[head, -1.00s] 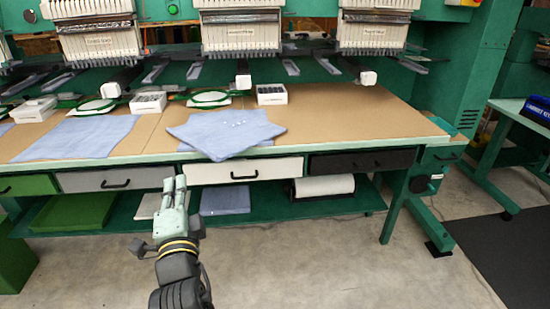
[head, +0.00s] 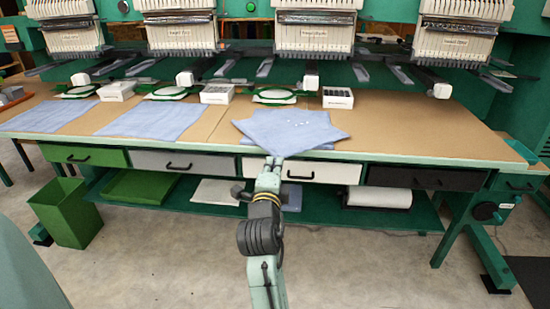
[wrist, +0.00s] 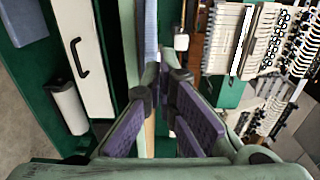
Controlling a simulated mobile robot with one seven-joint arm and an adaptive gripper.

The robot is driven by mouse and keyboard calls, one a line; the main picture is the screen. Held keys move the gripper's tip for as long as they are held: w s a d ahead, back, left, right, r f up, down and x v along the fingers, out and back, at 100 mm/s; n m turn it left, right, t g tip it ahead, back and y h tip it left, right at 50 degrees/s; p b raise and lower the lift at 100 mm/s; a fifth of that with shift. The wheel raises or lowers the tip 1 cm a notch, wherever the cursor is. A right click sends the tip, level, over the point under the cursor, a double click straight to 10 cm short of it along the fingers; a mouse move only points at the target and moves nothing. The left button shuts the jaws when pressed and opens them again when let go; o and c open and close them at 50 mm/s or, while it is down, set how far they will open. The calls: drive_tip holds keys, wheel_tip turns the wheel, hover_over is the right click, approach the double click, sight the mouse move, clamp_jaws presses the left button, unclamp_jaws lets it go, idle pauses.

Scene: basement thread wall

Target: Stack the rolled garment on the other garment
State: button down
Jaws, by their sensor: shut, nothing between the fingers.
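A light blue garment with small white specks (head: 290,127) lies spread flat and askew on the bench top. Another blue layer (head: 322,148) shows under its front edge; most of it is hidden. No clearly rolled garment shows. My gripper (head: 273,160) is shut and empty, at the bench's front edge just in front of these garments. I cannot tell whether it touches them. In the wrist view my gripper's fingers (wrist: 160,72) come together, with a strip of blue cloth (wrist: 150,30) beyond the tips.
More flat blue cloths (head: 152,119) lie to the left on the bench (head: 400,135). Embroidery heads (head: 315,40), hoops and small white boxes (head: 337,98) line the back. Drawers (head: 320,170) sit under the front edge. The bench top right of the garments is clear.

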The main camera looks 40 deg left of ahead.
sight(278, 153)
drive_tip(key=shift+x, duration=0.85)
drive_tip(key=b+x, duration=0.1)
drive_tip(key=x, duration=0.4)
drive_tip(key=shift+w+a+f+b, duration=0.15)
drive_tip(key=shift+w+a+b, duration=0.1)
drive_tip(key=shift+b, duration=0.15)
drive_tip(key=shift+w+a, duration=0.25)
drive_tip(key=shift+w, duration=0.15)
drive_tip(key=shift+d, duration=0.1)
